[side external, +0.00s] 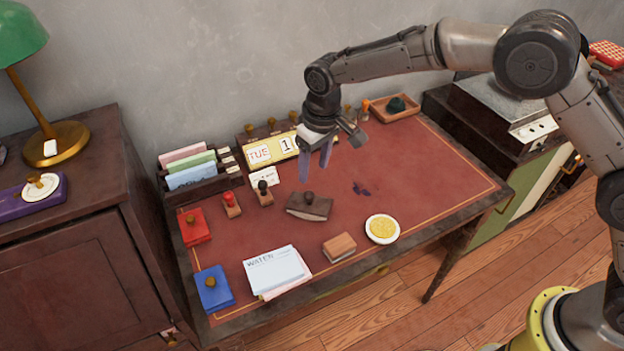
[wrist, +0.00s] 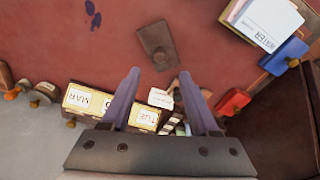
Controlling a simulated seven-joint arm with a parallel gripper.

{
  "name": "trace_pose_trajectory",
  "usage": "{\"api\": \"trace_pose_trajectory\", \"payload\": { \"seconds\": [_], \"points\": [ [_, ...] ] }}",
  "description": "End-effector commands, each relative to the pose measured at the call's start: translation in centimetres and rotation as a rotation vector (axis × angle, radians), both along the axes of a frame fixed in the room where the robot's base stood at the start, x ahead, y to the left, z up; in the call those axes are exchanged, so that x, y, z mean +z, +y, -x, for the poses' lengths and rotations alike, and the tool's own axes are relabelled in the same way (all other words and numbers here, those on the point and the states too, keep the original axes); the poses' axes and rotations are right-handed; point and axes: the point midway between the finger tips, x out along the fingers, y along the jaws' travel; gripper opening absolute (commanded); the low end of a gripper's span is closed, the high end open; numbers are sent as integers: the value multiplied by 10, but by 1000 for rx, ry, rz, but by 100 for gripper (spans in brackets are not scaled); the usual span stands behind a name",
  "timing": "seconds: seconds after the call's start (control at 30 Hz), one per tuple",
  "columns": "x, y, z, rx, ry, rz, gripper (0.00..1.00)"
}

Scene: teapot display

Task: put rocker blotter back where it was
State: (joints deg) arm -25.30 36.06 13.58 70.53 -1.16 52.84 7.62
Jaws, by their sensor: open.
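The rocker blotter (side external: 309,207), dark brown with a round knob on top, stands on the red desk top (side external: 420,170) near its middle. In the wrist view the blotter (wrist: 157,47) lies beyond my fingertips, roughly centred between them. My gripper (side external: 315,168) is open and empty, with its fingers pointing down above the desk, behind and above the blotter. It also shows in the wrist view (wrist: 159,75), with its two fingers spread. Nothing touches the blotter but the desk.
A desk calendar (side external: 272,149) and card holder (side external: 195,176) stand along the back. Several stamps, including a red-topped one (side external: 231,204), stand left of the blotter. Paper sheets (side external: 276,271), a wooden block (side external: 339,247) and a yellow dish (side external: 382,229) lie in front. Dark ink spots (side external: 361,189) mark bare desk at right.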

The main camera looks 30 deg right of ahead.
Motion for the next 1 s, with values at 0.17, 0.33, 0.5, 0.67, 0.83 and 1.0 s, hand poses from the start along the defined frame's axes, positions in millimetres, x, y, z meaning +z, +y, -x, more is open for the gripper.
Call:
{"api": "trace_pose_trajectory", "payload": {
  "seconds": [0.17, 0.33, 0.5, 0.67, 0.83, 1.0],
  "points": [
    [25, -1, 3, 0, -2, -1, 61],
    [34, -1, 4, 1, 0, 0, 61],
    [35, -1, 4, 0, 0, 0, 61],
    [46, -8, 7, -7, -9, -4, 61],
    [97, -49, 30, -46, -53, -22, 61],
    [154, -107, 81, -105, -114, -43, 61]
  ]
}}
